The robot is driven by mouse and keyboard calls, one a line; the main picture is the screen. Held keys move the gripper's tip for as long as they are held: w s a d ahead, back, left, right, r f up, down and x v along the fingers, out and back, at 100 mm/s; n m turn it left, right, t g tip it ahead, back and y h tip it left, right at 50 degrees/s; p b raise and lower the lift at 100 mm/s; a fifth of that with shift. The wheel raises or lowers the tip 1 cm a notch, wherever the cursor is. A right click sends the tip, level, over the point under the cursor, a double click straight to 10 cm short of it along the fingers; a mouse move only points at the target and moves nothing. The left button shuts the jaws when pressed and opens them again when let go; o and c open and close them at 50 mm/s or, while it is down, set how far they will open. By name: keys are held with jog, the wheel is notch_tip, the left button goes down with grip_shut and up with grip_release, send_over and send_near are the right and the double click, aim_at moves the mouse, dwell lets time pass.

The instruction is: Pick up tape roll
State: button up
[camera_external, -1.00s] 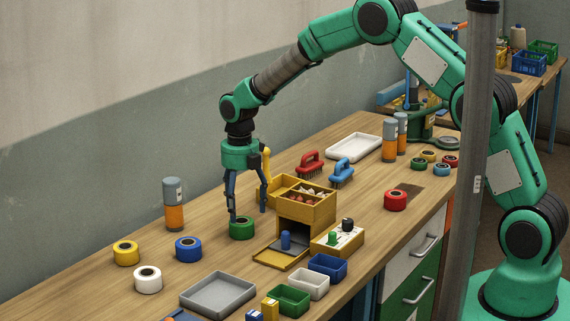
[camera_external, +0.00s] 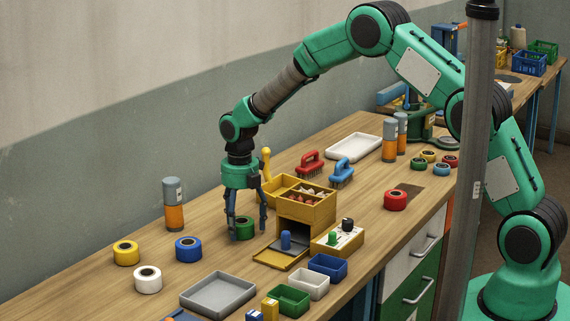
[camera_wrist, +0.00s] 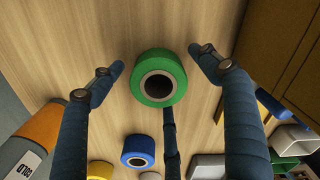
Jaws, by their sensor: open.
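A green tape roll (camera_external: 245,228) lies flat on the wooden bench, left of the yellow box. My gripper (camera_external: 246,236) is lowered over it, with its fingers around the roll and partly in front of it. In the wrist view the green tape roll (camera_wrist: 159,78) lies between the spread fingers of my gripper (camera_wrist: 158,70), with gaps on both sides. A third finger lies below it in that view. My gripper is open and holds nothing. Other tape rolls are blue (camera_external: 188,249), white (camera_external: 148,279), yellow (camera_external: 126,253) and red (camera_external: 396,200).
A yellow box (camera_external: 306,207) with drawers stands close to the right of my gripper. An orange and grey bottle (camera_external: 174,205) stands to the left. A grey tray (camera_external: 218,294) and small bins (camera_external: 288,300) lie in front.

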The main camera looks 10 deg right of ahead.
aim_at(241, 221)
jog(key=shift+c, duration=0.2)
jog(key=c, duration=1.2)
jog(key=shift+r, duration=0.1)
notch_tip(241, 221, up, 10)
jog(key=shift+f+p, duration=0.1)
jog(key=shift+p, duration=0.7)
